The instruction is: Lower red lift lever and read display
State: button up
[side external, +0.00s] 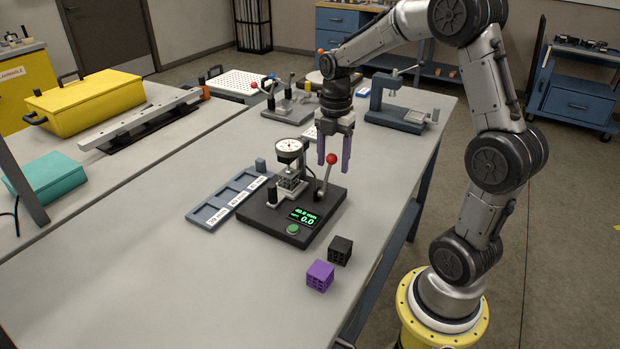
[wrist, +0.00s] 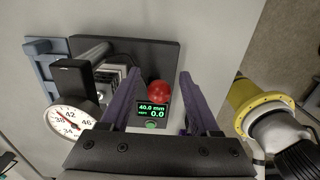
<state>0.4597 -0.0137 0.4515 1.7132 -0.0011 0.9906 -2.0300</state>
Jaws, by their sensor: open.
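The red ball of the lift lever (side external: 331,159) stands at the top of its metal rod on the right of the black gauge base (side external: 270,218). My gripper (side external: 334,160) is open, its purple fingers pointing down around or just behind the ball; I cannot tell if they touch it. In the wrist view the ball (wrist: 158,92) lies between the open fingers (wrist: 155,85), with nothing gripped. The green display (side external: 303,216) reads 40.0 mm above 0.0, also in the wrist view (wrist: 152,110). A round dial (side external: 289,150) sits over a grey lattice specimen (side external: 291,186).
A blue sorting tray (side external: 212,215) with labelled slots lies left of the base. A purple lattice cube (side external: 320,275) and a black one (side external: 340,250) lie in front. A green button (side external: 292,229) is on the base. Other bench instruments (side external: 395,112) stand behind.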

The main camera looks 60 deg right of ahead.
jog(key=shift+r, duration=2.7)
dwell(1.8)
